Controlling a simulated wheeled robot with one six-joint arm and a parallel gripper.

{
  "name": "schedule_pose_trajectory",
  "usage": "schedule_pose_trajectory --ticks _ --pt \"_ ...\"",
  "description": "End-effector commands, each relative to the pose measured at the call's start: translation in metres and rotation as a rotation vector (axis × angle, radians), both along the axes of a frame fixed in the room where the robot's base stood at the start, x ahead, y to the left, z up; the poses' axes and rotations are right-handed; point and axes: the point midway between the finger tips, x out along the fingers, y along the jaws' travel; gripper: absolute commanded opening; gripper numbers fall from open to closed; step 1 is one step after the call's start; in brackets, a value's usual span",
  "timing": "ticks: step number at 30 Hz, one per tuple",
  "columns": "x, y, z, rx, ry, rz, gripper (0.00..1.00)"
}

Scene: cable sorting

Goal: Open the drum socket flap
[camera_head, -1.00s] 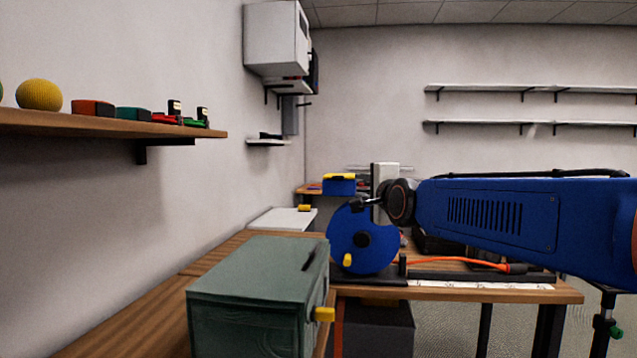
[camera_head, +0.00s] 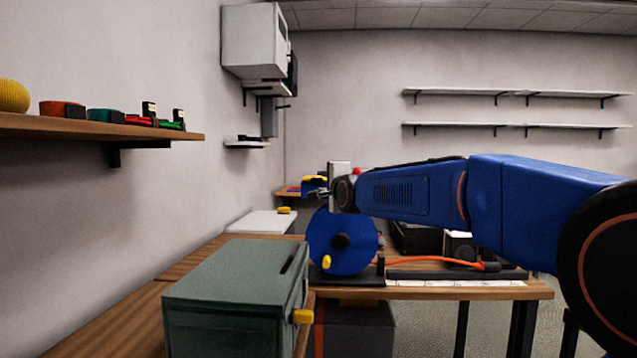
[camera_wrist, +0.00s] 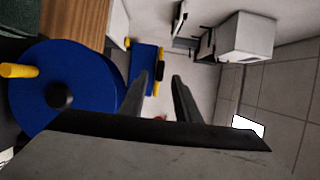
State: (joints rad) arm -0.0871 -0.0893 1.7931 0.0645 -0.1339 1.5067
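The blue cable drum (camera_head: 343,252) stands upright on the far workbench, with a black hub and a yellow crank knob (camera_head: 326,262). It also shows at the left in the wrist view (camera_wrist: 42,75). My gripper (camera_head: 318,194) is at the drum's upper edge in the head view. In the wrist view my gripper (camera_wrist: 161,85) has two dark fingers, parallel and apart, with nothing between them. I cannot make out a socket flap in either view; the drum's far side is hidden.
A green-grey box (camera_head: 235,285) with a yellow knob (camera_head: 303,316) is at the near left. An orange cable (camera_head: 440,259) runs along the bench right of the drum. A blue block with yellow parts (camera_wrist: 145,62) lies beyond the drum. A wall shelf (camera_head: 100,130) holds several small items.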

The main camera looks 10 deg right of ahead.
Motion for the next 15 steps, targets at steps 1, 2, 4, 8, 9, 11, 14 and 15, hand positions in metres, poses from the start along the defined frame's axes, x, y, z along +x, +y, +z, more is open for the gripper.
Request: schedule_pose_trajectory --ticks 1,2,4,8,9,11,14,15 --pt "0.008 0.001 -0.001 0.0 0.001 0.0 0.3" --pt "0.013 0.001 -0.001 0.0 0.001 0.0 0.3" --pt "0.022 0.002 -0.001 0.0 0.001 0.0 0.3" --pt "0.036 0.003 0.0 0.0 0.001 0.0 0.3" --pt "0.039 0.003 0.0 0.0 0.0 0.0 0.3" --pt "0.043 0.003 0.0 0.0 0.0 0.0 0.3" --pt "0.047 0.004 0.0 0.0 0.0 0.0 0.3" --pt "0.048 0.004 0.0 0.0 0.0 0.0 0.3"
